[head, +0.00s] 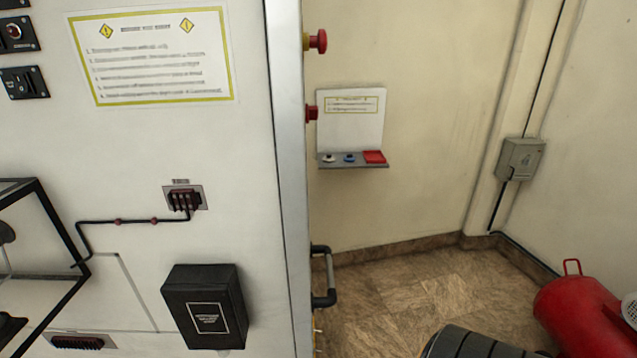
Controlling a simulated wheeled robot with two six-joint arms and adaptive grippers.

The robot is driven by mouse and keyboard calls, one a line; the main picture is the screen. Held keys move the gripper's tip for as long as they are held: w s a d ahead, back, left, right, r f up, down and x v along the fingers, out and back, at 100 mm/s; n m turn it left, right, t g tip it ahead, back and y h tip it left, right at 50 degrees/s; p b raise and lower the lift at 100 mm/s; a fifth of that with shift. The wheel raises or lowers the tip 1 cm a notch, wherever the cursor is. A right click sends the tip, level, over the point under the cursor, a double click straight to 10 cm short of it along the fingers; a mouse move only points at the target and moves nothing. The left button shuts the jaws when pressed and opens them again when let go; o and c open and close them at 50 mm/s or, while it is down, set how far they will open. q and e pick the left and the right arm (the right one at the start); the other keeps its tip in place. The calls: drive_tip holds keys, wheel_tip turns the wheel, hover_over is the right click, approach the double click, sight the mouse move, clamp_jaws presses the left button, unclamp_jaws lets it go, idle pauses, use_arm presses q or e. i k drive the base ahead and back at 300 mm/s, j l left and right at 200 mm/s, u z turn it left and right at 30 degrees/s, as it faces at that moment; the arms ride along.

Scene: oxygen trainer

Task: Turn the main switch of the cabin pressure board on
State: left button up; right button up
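No part marked as the cabin pressure board can be read in this view. At the top left edge, a black plate with a small switch (22,82) is fixed to the white panel (140,150). Above it is another black plate with a round red part (14,32), cut by the picture edge. I cannot tell whether either is the main switch, or its position. Neither of my grippers is in view.
A black box (205,308) and a connector (184,198) stick out from the panel. Red knobs (318,41) and a dark handle (325,278) are at its right edge. A small shelf (352,161) is on the back wall. A red tank (580,318) stands at lower right.

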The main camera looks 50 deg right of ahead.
sight(312, 111)
drive_tip(key=l+u, duration=0.15)
drive_tip(key=l, duration=0.7)
drive_tip(key=l+u, duration=0.15)
drive_tip(key=l, duration=0.75)
drive_tip(key=k+l+u, duration=0.2)
drive_tip(key=l, duration=0.65)
drive_tip(key=i+l, duration=0.05)
drive_tip(key=i, duration=0.05)
